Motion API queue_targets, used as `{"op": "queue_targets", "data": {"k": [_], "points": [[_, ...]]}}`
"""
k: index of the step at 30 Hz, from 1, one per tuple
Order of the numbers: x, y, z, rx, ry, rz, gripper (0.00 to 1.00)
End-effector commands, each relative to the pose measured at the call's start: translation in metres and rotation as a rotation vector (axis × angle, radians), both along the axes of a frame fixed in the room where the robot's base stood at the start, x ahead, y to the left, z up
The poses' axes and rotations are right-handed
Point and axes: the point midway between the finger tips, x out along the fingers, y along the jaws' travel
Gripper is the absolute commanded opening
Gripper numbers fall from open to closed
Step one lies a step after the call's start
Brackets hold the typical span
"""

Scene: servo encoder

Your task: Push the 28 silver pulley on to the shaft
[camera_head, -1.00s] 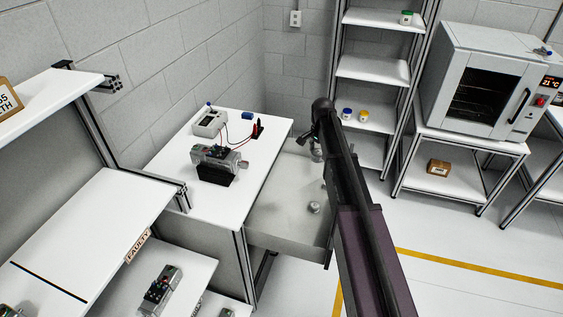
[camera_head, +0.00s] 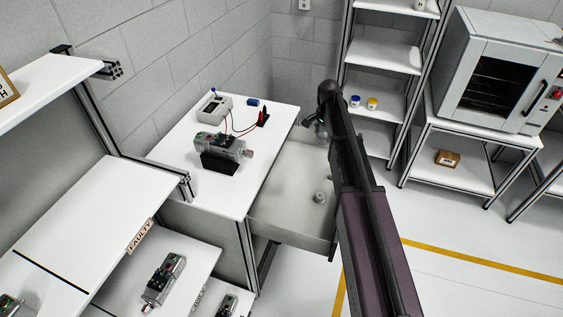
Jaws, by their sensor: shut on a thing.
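The servo unit (camera_head: 226,146), a silver motor with a green and red top, rests on a black stand (camera_head: 219,164) on the white workbench. Its shaft end points right; the shaft itself is too small to make out. My gripper (camera_head: 321,131) is beyond the bench's right edge, over the back of the open drawer, apart from the servo. It is partly hidden by my arm and shut on a small silver part, too small to identify as the 28 pulley. A silver round part (camera_head: 319,197) lies in the open drawer (camera_head: 285,215).
A meter (camera_head: 213,106) with leads, a blue block (camera_head: 253,102) and a red-and-black probe holder (camera_head: 262,117) stand at the bench's back. The bench front (camera_head: 228,197) is clear. Shelves with other servo units (camera_head: 163,279) are lower left. A rack (camera_head: 380,57) and an oven (camera_head: 500,75) stand right.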

Motion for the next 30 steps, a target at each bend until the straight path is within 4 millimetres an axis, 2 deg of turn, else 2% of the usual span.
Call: {"op": "queue_targets", "data": {"k": [8, 14, 21, 30], "points": [[-0.004, 0.015, -0.022, 0.063, 0.009, -0.012, 0.14], [-0.01, 0.041, -0.05, 0.188, 0.023, -0.04, 0.14], [-0.019, 0.078, -0.078, 0.421, 0.038, -0.102, 0.14], [-0.03, 0.116, -0.092, 0.775, 0.027, -0.203, 0.14]]}}
